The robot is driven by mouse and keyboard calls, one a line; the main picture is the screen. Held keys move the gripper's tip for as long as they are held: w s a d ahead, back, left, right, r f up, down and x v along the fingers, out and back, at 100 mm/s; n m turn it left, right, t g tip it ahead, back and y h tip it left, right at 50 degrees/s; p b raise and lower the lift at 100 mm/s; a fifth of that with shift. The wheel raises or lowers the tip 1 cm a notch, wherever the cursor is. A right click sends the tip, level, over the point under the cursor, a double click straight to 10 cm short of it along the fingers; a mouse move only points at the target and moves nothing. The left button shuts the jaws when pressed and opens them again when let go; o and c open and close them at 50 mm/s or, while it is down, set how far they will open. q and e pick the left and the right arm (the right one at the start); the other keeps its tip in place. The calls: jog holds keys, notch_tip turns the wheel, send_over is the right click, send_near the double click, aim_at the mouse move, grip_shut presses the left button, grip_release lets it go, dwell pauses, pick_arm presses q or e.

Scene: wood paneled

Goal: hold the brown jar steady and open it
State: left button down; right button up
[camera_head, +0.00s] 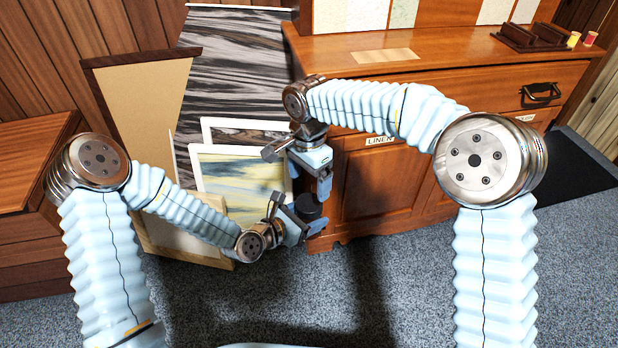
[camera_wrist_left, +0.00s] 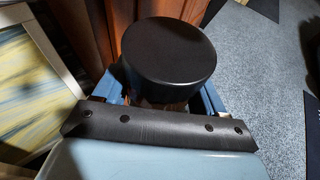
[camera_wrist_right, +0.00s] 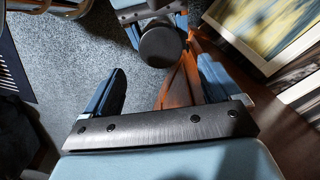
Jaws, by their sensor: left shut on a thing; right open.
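The brown jar shows mostly as its round black lid (camera_head: 308,206), below my right gripper in the head view. The lid (camera_wrist_left: 168,52) fills the upper middle of the left wrist view, with a sliver of brown body under it. My left gripper (camera_wrist_left: 160,97) is shut around the jar body below the lid and holds it upright, off the floor. The lid also shows in the right wrist view (camera_wrist_right: 161,44). My right gripper (camera_head: 313,188) is open just above the lid, pointing down. Its fingers (camera_wrist_right: 162,85) are apart with nothing between them.
A wooden cabinet (camera_head: 385,195) with drawers stands close behind and right of the jar. Framed pictures (camera_head: 235,175) lean at the back left. A wooden rack (camera_head: 535,36) and thread spools (camera_head: 590,38) sit on the cabinet top. Grey carpet (camera_head: 420,290) below is clear.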

aim_at(310, 202)
jog(key=shift+m, duration=0.4)
jog(key=shift+f, duration=0.3)
notch_tip(310, 202, down, 7)
jog(key=shift+f, duration=0.1)
jog(key=shift+d, duration=0.1)
jog(key=c, duration=1.1)
jog(key=n, duration=0.4)
jog(key=shift+n, duration=0.3)
jog(key=n, duration=0.2)
jog(key=shift+n, duration=0.4)
jog(key=n, duration=0.6)
jog(key=shift+d, duration=0.1)
